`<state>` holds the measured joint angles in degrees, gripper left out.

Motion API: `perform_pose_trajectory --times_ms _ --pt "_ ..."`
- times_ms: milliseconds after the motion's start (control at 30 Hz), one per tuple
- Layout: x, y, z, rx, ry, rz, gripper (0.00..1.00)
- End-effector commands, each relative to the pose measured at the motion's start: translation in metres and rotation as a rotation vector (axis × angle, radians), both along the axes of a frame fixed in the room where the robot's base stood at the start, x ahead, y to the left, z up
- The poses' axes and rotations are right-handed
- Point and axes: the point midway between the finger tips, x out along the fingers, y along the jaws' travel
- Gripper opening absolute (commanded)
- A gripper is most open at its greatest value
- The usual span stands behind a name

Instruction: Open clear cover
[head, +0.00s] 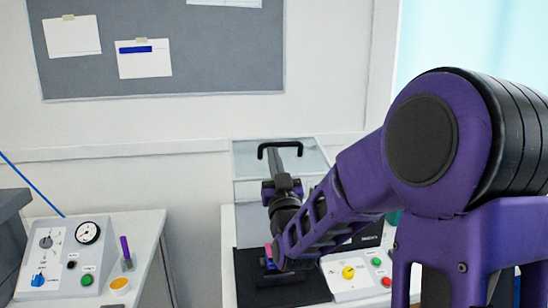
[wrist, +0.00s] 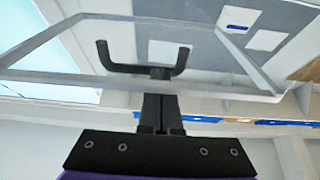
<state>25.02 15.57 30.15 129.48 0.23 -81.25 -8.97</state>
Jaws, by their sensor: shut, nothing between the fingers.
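The clear cover (head: 246,161) is a see-through panel with pale edges, standing at the back of the dark device in the head view. In the wrist view its pale frame (wrist: 60,32) spans the upper part, and the wall shows through it. A black U-shaped handle (head: 263,151) is on the cover; it also shows in the wrist view (wrist: 103,55). My gripper (head: 284,150) is shut and empty, its fingertips (wrist: 160,75) at the middle of the handle's bar. Whether they touch it I cannot tell. The cover's exact angle is unclear.
A panel with a yellow knob (head: 348,272), a green button (head: 376,261) and a red button (head: 386,282) stands right of the black base (head: 290,292). A control box with a gauge (head: 88,232) stands on the left table. A gap separates the tables.

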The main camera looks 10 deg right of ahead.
Motion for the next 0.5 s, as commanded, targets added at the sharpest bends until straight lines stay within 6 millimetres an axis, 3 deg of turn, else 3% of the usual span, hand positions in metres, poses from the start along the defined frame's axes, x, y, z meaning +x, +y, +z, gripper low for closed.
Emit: perform_pose_trajectory --times_ms 167,500 --pt "0.015 0.000 0.020 0.000 0.053 0.000 0.00" --pt "0.070 0.000 0.053 0.003 0.253 0.001 0.00"
